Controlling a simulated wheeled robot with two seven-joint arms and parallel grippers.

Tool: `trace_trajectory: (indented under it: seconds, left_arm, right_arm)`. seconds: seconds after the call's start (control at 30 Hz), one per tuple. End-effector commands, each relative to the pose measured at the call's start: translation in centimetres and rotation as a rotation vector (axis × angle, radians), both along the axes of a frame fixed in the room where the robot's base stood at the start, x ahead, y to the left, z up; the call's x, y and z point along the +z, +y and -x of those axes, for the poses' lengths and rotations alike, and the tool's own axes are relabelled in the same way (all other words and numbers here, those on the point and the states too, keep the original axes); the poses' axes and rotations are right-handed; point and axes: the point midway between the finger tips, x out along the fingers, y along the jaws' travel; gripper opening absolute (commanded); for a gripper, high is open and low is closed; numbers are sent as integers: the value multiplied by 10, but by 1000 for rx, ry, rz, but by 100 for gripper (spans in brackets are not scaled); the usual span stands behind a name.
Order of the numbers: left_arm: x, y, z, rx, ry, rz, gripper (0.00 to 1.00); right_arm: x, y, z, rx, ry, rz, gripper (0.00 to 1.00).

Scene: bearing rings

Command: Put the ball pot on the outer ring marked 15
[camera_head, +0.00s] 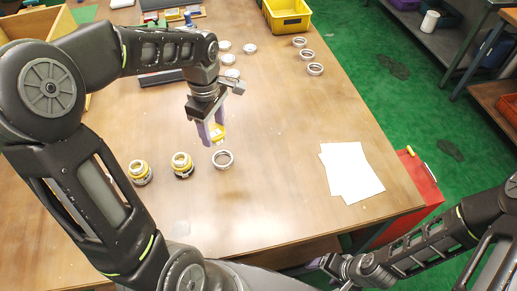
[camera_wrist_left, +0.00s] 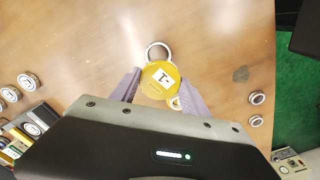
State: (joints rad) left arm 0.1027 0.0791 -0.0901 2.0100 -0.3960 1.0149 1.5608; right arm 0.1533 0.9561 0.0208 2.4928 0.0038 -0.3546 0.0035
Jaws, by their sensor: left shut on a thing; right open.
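The ball pot (camera_head: 218,134) is a yellow piece with a white label. My left gripper (camera_head: 211,132) is shut on it and holds it above the table. In the left wrist view the pot (camera_wrist_left: 153,74) sits between the purple fingers. A metal ring (camera_head: 223,160) lies flat on the table close to the held pot, slightly nearer the front edge. I cannot read a 15 on any ring. My right gripper (camera_head: 328,264) is open at the bottom, off the table's front edge.
Several loose rings (camera_head: 306,54) (camera_head: 233,73) lie farther back. A yellow bin (camera_head: 287,18) is at the back. White papers (camera_head: 350,172) lie at the right; the table between is clear.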

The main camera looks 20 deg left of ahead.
Motion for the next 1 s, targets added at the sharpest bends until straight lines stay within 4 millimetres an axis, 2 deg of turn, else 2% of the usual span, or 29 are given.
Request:
trace_trajectory:
  seconds: [0.5, 0.63, 0.8, 0.9, 1.0]
  left_arm:
    - [-2, 0, 1, 17, 5, -1, 6]
    - [-18, 0, 2, 16, 8, -1, 6]
    - [-49, 0, 2, 16, 10, 0, 6]
    - [-60, 0, 1, 17, 7, -1, 6]
    - [-62, 0, 1, 18, 3, -2, 6]
  right_arm:
    - [1, 1, 1, 1, 0, -1, 75]
    - [3, 0, 1, 1, 2, 0, 75]
    - [7, 0, 1, 0, 3, 0, 75]
    - [8, 0, 1, 0, 3, 1, 75]
    - [7, 0, 1, 0, 3, 1, 75]
